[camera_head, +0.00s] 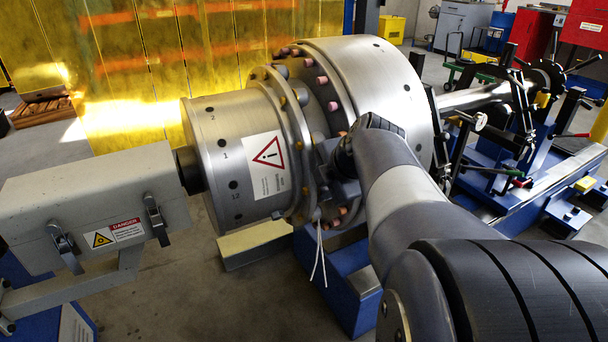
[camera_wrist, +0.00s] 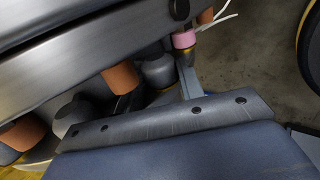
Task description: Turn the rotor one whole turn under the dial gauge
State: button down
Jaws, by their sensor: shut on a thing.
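The rotor (camera_head: 365,75) is a large steel drum with a bolted flange and a smaller numbered drum (camera_head: 225,125) on its left. Pink, orange and grey studs ring the flange. My gripper (camera_head: 328,165) is at the near side of the flange, shut on a stud there. The jaw contact is mostly hidden by my wrist in the head view. In the wrist view my gripper (camera_wrist: 165,118) lies close along the flange, beside a grey stud (camera_wrist: 158,70). A round pale dial gauge (camera_head: 480,122) shows on a stand right of the rotor.
A grey guarded drive housing (camera_head: 85,205) with a danger label stands at the left. A blue bed (camera_head: 530,205) with clamps and stands carries the shaft at right. Thin white cords (camera_head: 319,250) hang below the flange. A yellow curtain (camera_head: 130,60) is behind.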

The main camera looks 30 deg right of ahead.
jog(key=shift+s+f+b, duration=0.1)
jog(key=shift+f+b, duration=0.35)
jog(key=shift+f, duration=0.1)
jog(key=c, duration=0.9)
grip_release()
jog(key=shift+r, duration=0.1)
jog(key=shift+c, duration=0.2)
jog(key=p+v, duration=0.3)
jog(key=v, duration=0.7)
jog(key=shift+s+r+p, duration=0.25)
jog(key=shift+s+p, duration=0.05)
